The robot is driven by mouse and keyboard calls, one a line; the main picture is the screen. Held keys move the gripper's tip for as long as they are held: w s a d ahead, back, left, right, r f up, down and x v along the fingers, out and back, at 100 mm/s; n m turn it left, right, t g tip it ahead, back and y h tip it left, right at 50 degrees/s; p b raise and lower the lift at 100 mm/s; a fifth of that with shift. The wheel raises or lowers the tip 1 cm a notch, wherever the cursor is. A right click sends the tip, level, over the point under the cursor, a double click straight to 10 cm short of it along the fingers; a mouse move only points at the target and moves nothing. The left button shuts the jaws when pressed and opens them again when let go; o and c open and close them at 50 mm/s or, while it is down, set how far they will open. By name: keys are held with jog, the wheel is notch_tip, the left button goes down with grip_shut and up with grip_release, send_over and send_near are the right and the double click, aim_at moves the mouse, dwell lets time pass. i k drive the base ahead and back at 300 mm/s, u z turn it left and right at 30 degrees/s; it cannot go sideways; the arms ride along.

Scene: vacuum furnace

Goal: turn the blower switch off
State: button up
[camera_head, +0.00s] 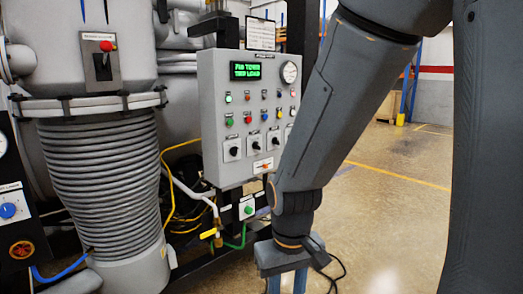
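The grey control panel (212,110) stands in the middle of the view. It carries a green-text display (246,71), a round gauge (289,72) and rows of coloured buttons and lamps. Along its lower part are black rotary switches, among them a left one (233,151), a middle one (254,146) and a right one (274,142). Their labels are too small to read, so I cannot tell which is the blower switch. My gripper (286,282) hangs low, below and right of the panel and apart from it. Its fingertips are cut off by the bottom edge. My arm covers the panel's lower right edge.
A large ribbed bellows (105,185) stands at the left, below a box with a red-knobbed lever (107,46). A small box with a green button (249,209) sits under the panel. Yellow and green cables hang nearby. Open floor (385,215) lies at the right.

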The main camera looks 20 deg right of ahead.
aim_at(233, 151)
jog(key=k, duration=0.4)
jog(key=z, duration=0.65)
jog(key=i, duration=1)
jog(key=u, duration=0.85)
